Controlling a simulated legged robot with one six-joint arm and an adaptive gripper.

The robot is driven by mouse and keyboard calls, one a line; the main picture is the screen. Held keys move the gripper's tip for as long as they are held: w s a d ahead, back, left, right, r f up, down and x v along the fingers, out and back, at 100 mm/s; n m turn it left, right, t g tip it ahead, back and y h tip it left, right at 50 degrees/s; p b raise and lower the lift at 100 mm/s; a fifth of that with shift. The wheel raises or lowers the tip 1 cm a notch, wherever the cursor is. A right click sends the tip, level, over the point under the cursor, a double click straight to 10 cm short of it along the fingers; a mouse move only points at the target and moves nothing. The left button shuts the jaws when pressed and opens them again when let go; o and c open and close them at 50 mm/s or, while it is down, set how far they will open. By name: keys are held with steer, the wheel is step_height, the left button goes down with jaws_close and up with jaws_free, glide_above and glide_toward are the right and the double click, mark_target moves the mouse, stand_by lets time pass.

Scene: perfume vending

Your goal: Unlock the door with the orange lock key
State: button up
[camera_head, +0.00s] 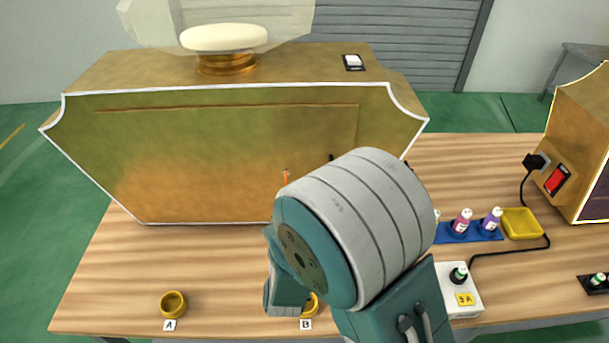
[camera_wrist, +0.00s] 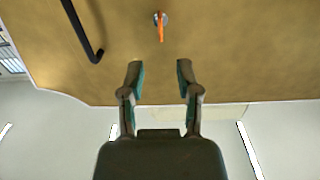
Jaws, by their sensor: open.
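The orange lock key (camera_wrist: 162,32) sits in a small round lock on the front door of the gold cabinet (camera_wrist: 225,60), at the top middle of the wrist view. It also shows as a small orange spot in the head view (camera_head: 285,174), just left of my arm. My gripper (camera_wrist: 160,66) is open and empty. In the wrist view, its two fingers point toward the key, with a gap between the fingertips and the key. In the head view my arm hides the gripper and part of the cabinet door (camera_head: 215,150).
A black bar handle (camera_wrist: 85,35) stands out from the door beside the key. Gold rings marked A (camera_head: 173,304) and B (camera_head: 312,304) sit at the table's front. Small bottles (camera_head: 461,222), a yellow tray (camera_head: 521,223) and a power cable are at the right.

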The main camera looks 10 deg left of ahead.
mark_target(286, 179)
steer(key=x, duration=1)
steer(key=shift+w, duration=0.3)
jaws_close()
